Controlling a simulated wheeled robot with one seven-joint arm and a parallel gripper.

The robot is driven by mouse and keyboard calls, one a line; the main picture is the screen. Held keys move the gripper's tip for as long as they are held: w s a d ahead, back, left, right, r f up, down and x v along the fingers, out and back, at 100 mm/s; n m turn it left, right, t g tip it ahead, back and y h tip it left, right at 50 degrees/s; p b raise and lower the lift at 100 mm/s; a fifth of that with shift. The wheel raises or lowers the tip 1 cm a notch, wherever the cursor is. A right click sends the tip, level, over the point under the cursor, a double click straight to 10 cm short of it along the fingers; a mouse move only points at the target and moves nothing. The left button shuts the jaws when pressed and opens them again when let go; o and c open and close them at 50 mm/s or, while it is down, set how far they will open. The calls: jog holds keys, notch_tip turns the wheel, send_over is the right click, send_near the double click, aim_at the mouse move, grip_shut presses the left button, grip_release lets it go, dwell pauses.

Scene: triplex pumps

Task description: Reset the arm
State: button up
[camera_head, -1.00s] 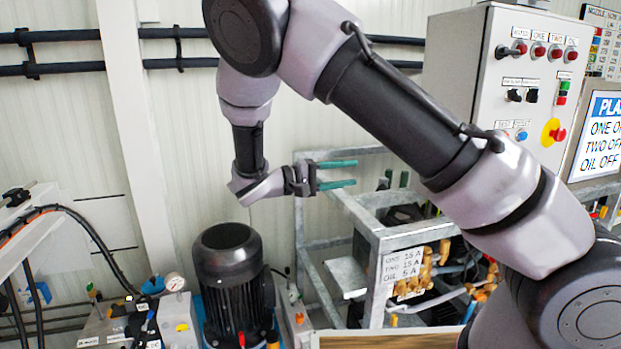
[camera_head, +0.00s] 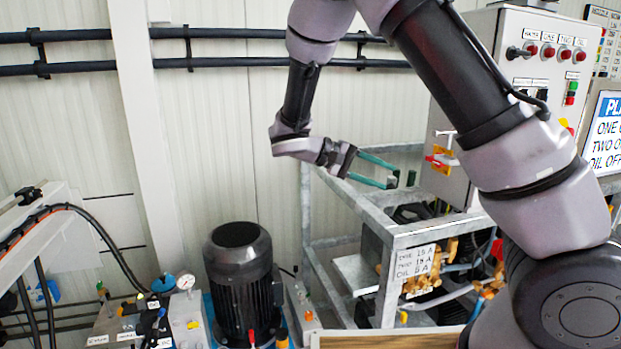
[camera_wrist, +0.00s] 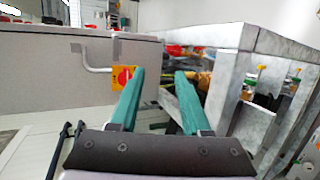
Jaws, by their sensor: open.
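My gripper (camera_head: 385,172) is in the middle of the head view, at the end of my bent arm. Its two green fingers are apart and nothing is between them. They point right and slightly down, above the grey metal frame (camera_head: 404,236). In the wrist view the green fingers (camera_wrist: 156,95) stand apart too, with the side of the control cabinet (camera_wrist: 50,75) to the left and the metal frame (camera_wrist: 228,90) to the right. A red and yellow switch (camera_wrist: 124,78) with a bent handle shows just beyond the left finger.
The control cabinet (camera_head: 523,75) stands right, partly behind my arm. A black motor (camera_head: 240,280) stands below left of my gripper. Black pipes (camera_head: 90,66) run along the back wall. A pressure gauge (camera_head: 186,281) is lower left.

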jog(key=s+d+r+m+t+y, duration=0.3)
jog(key=s+d+r+y, duration=0.1)
jog(key=s+r+y, duration=0.3)
jog(key=s+d+r+m+t+y, duration=0.3)
jog(key=s+d+r+y, duration=0.1)
jog(key=s+r+y, duration=0.4)
jog(key=shift+s+d+r, duration=0.15)
jog(key=shift+d+r, duration=0.15)
jog(key=shift+r, duration=0.35)
